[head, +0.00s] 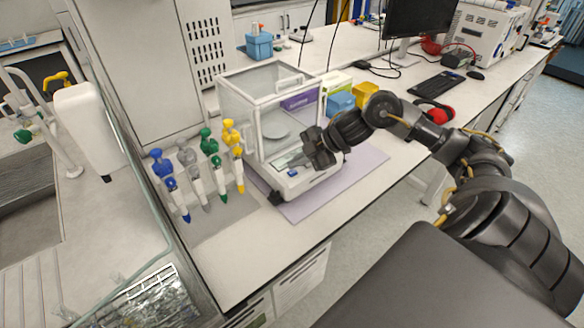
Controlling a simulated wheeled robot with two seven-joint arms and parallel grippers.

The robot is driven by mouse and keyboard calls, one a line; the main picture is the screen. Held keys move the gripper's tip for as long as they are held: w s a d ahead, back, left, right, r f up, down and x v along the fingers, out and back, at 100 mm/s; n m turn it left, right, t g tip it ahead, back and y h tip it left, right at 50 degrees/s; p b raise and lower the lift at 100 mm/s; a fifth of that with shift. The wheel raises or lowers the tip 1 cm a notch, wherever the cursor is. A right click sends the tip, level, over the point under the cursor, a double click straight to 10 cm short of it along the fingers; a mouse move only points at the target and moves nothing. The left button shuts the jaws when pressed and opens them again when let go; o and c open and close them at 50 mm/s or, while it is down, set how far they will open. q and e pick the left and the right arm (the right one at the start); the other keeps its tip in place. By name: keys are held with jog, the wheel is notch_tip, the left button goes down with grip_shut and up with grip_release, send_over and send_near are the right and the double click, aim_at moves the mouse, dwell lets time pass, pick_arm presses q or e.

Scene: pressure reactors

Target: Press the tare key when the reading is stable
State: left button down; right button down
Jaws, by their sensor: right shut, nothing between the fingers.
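An analytical balance (254,121) with a glass draft shield stands on the bench, on a pale purple mat (341,176). A round pan (277,130) shows inside the shield. The balance's front panel has a small display (287,160), partly covered by my gripper, and a blue key (292,173). My right gripper (306,163) is shut and empty, at the front panel beside the display. I cannot tell whether it touches the panel, and the reading is too small to make out. My left gripper is not in view.
Several pipettes with blue, grey, green and yellow tops (209,147) stand left of the balance. Blue (341,103) and yellow (366,93) boxes stand behind my right arm. A keyboard (436,84) and monitor (419,17) are farther back. The mat's right part is clear.

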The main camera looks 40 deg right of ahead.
aim_at(297, 172)
jog(key=shift+f, duration=0.1)
dwell(0.7)
jog(key=shift+f, duration=0.35)
jog(key=shift+f+b, duration=0.35)
jog(key=shift+f, duration=0.05)
dwell(0.6)
dwell(0.4)
jog(key=shift+r+p, duration=0.85)
jog(key=shift+p, duration=0.05)
notch_tip(297, 172, up, 5)
jog(key=p, duration=0.5)
dwell(0.5)
